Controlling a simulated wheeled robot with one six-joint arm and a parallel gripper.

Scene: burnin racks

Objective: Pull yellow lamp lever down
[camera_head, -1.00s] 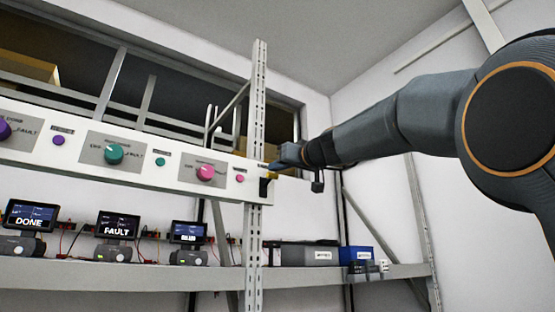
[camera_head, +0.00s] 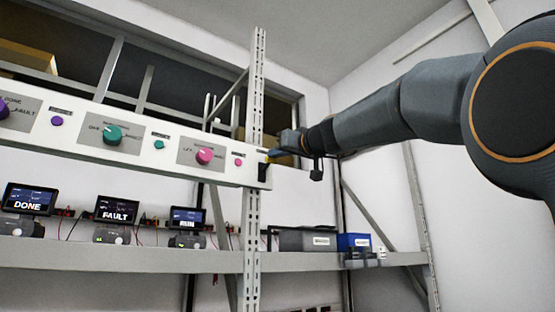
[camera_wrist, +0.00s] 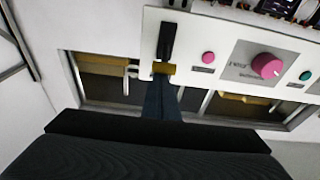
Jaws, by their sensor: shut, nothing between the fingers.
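The yellow lamp lever (camera_head: 273,154) is at the right end of the white control panel. In the wrist view its yellow handle (camera_wrist: 164,69) sits at one end of a black mount (camera_wrist: 166,40). In the head view the black mount (camera_head: 263,170) hangs below the handle, so the lever looks raised. My gripper (camera_head: 282,150) is shut and empty, its tip right at the handle. In the wrist view the shut fingers (camera_wrist: 161,84) overlap or meet the handle's edge; I cannot tell whether they touch. They partly hide the area behind.
The white panel (camera_head: 150,172) also carries pink (camera_head: 205,156) and teal (camera_head: 113,134) knobs and small buttons. A perforated rack post (camera_head: 253,235) stands by the lever. The shelf below holds several small screens, a grey box (camera_head: 305,240) and a blue box (camera_head: 354,241).

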